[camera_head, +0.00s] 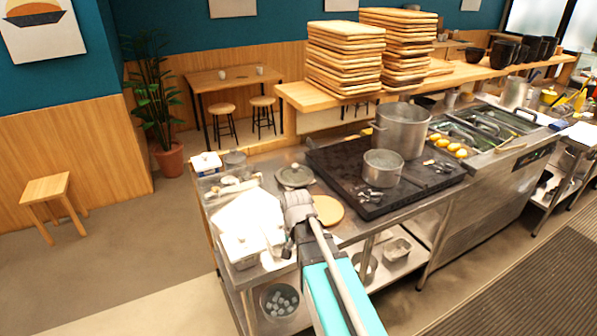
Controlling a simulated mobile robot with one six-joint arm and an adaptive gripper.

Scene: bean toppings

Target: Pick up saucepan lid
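The saucepan lid (295,175) is a round, dark grey lid with a small knob. It lies on the steel counter just left of the black stove top. A small steel saucepan (382,168) stands uncovered on the stove. My gripper (296,199) is at the far end of my arm, just in front of the lid in the picture. The arm and wrist hide its fingers, so I cannot tell whether it is open or touches anything. The lid looks uncovered except perhaps near its front edge.
A large steel pot (401,130) stands behind the saucepan. A round wooden board (327,210) lies right of my gripper. White containers (243,243) crowd the counter's left side. Stacked wooden trays (345,60) stand on the raised ledge behind.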

